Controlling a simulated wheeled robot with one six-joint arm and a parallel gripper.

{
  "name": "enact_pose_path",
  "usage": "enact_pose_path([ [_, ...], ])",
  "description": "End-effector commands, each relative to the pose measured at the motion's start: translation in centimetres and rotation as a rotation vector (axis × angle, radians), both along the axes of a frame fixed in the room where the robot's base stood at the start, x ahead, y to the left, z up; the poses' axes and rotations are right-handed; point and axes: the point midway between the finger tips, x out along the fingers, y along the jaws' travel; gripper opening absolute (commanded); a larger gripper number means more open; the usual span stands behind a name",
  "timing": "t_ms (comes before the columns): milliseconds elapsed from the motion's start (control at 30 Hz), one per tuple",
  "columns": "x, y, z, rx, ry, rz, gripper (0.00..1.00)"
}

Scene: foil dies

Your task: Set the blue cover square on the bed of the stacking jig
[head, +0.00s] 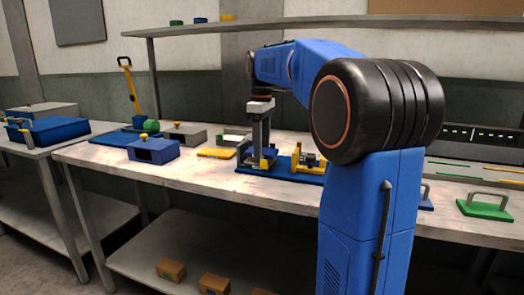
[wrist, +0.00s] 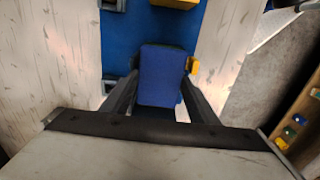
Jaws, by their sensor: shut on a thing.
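My gripper (head: 262,150) reaches down over the left part of the stacking jig. In the wrist view my gripper (wrist: 155,95) is shut on the blue cover (wrist: 162,78), a flat blue rectangle between its two dark fingers. The jig is a blue base plate (head: 300,177) with yellow and grey fittings; in the wrist view its blue plate (wrist: 150,25) shows beyond the cover, with grey blocks (wrist: 110,83) at its left edge. A yellow piece (wrist: 193,66) is close beside the cover's right edge. I cannot tell whether the cover touches the bed, which is hidden under it.
A blue box (head: 153,151), a yellow plate (head: 216,153) and a grey box (head: 185,135) stand on the bench left of the jig. A green plate with a handle (head: 485,208) lies at the right. A shelf (head: 190,31) runs above the bench.

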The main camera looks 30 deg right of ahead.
Motion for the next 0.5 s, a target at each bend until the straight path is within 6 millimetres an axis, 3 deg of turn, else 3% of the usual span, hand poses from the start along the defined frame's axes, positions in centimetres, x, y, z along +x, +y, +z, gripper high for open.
enact_pose_path([
  [133,0.0,0.0,-1.6,0.000,0.000,0.000,0.31],
  [500,0.0,0.0,-2.0,-0.001,-0.001,0.000,0.31],
])
